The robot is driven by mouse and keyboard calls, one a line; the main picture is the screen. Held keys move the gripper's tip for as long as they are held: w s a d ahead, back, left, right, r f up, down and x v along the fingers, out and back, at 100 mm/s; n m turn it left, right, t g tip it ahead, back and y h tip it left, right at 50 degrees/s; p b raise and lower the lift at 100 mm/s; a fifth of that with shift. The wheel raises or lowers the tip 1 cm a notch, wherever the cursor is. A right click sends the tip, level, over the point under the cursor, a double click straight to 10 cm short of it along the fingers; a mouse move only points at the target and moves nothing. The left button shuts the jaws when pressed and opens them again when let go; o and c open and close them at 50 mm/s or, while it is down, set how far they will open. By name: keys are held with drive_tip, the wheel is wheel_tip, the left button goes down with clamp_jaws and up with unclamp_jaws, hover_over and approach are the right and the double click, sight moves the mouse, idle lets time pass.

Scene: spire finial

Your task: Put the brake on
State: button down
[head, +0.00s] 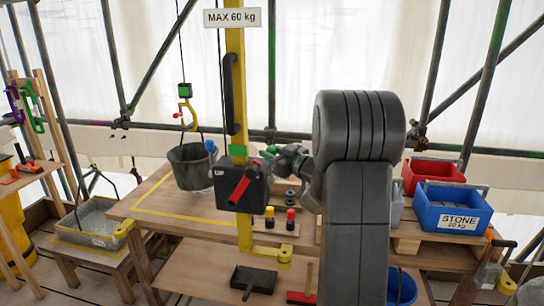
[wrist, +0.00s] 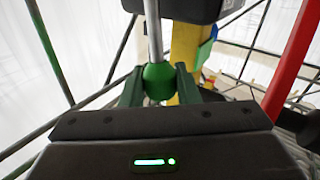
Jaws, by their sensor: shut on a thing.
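In the wrist view my gripper (wrist: 159,88) has its green fingers on either side of a green ball knob (wrist: 158,76) and is shut on it. The knob is on the end of a thin metal lever rod (wrist: 154,35) that runs up towards a black housing (wrist: 185,8). In the head view the black winch box (head: 226,185), marked UP, is on the yellow post (head: 235,80). A red bar (head: 240,186) crosses its front. A patch of green shows just above the box, where my arm reaches in; knob and fingertips cannot be told apart there.
A grey bucket (head: 190,166) hangs near the winch box, over the wooden bench (head: 150,195). A yellow hook (head: 187,115) is above it. Blue (head: 450,207) and red (head: 432,172) crates stand at the right. A tray (head: 95,222) sits on a low table at left.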

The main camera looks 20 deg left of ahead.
drive_tip(key=s+d+f+n+g+y+b, duration=0.1)
drive_tip(key=s+f+n+y+b, duration=0.3)
drive_tip(key=b, duration=1.9)
drive_tip(key=s+n, duration=0.2)
drive_tip(key=n, duration=0.2)
drive_tip(key=shift+s+d+n+g+y, duration=0.2)
drive_tip(key=shift+d+n+g+y, duration=0.1)
drive_tip(key=shift+n+y, duration=0.1)
drive_tip(key=c, duration=1.1)
unclamp_jaws()
drive_tip(key=shift+s, duration=0.1)
drive_tip(key=b+v, duration=0.1)
drive_tip(key=v, duration=1.3)
drive_tip(key=shift+a, duration=0.2)
drive_tip(key=x, duration=1.3)
drive_tip(key=shift+a+r+p, duration=0.25)
drive_tip(key=shift+p, duration=0.15)
